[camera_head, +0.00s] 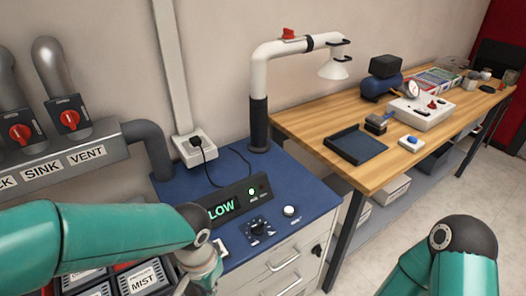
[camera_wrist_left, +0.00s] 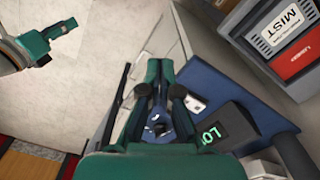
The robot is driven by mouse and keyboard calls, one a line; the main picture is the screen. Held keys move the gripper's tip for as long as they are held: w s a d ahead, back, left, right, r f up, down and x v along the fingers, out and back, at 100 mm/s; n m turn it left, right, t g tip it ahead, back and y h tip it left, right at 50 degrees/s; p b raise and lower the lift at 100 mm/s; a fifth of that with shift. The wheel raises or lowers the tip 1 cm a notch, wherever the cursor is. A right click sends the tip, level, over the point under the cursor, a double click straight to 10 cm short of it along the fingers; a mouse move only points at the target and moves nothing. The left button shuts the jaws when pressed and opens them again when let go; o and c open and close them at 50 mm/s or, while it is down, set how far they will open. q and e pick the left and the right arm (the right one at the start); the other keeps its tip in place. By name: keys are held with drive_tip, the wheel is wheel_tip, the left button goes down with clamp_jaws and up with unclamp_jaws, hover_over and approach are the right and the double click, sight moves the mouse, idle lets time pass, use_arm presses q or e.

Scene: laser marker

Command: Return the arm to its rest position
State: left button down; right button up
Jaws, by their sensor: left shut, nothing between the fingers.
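My left arm (camera_head: 110,240) comes in from the left in the head view, its forearm across the lower left. Its wrist end is by the front left of the blue-topped cabinet (camera_head: 308,187); the fingers are hidden there. In the left wrist view my left gripper (camera_wrist_left: 160,70) is shut and empty, above the cabinet edge. My right arm (camera_head: 465,240) shows only as a bent joint at the lower right of the head view. In the left wrist view a teal arm end, seemingly my right gripper (camera_wrist_left: 62,30), is at the upper left over pale floor; its finger state is unclear.
The cabinet carries a display reading "LOW" (camera_head: 222,208), a dial (camera_head: 260,228) and a white fume arm (camera_head: 260,75). A "MIST" cartridge (camera_head: 143,280) sits beside my left wrist. A wooden bench (camera_head: 310,125) with a dark tray (camera_head: 355,144) stands behind. Floor at right is clear.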

use_arm(q)
drive_tip(key=s+f+n+h, duration=0.2)
drive_tip(key=s+f+n, duration=0.1)
drive_tip(key=f, duration=0.9)
drive_tip(key=s+f+n+h, duration=0.2)
drive_tip(key=s+f+n, duration=0.2)
drive_tip(key=f, duration=0.9)
drive_tip(key=shift+s+a+f+t, duration=0.2)
drive_tip(key=shift+s+a+t, duration=0.15)
drive_tip(key=shift+s, duration=0.3)
